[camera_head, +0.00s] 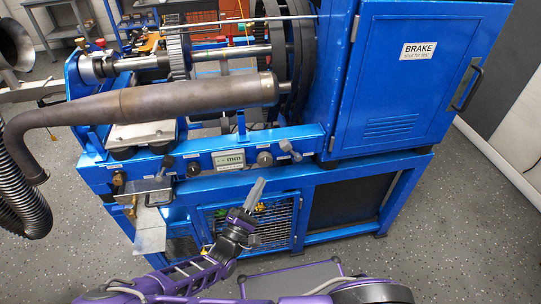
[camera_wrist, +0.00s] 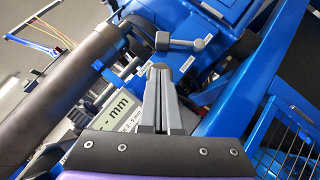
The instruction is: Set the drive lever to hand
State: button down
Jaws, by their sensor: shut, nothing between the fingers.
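A grey lever (camera_head: 288,149) with a rounded knob is on the right end of the blue front rail. It also shows in the wrist view (camera_wrist: 181,44), lying roughly crosswise, with a small white label on each side; their words are too small to read. I take it for the drive lever, but cannot confirm this. My gripper (camera_head: 260,183) is shut and empty, its fingers pointing up toward the rail. In the wrist view my fingertips (camera_wrist: 160,72) are just below the lever's left end, with an apparent gap between them.
A display marked mm (camera_head: 228,159) and a round knob (camera_head: 265,159) are left of the lever. A dark-knobbed lever (camera_head: 168,163) is farther left. A brown exhaust pipe (camera_head: 195,97) runs above the rail. The blue brake cabinet (camera_head: 420,75) stands right. A wire-mesh guard (camera_head: 275,225) is below.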

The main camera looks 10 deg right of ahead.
aim_at(279, 144)
dwell(0.3)
jog(key=x, duration=1)
jog(key=shift+r, duration=0.2)
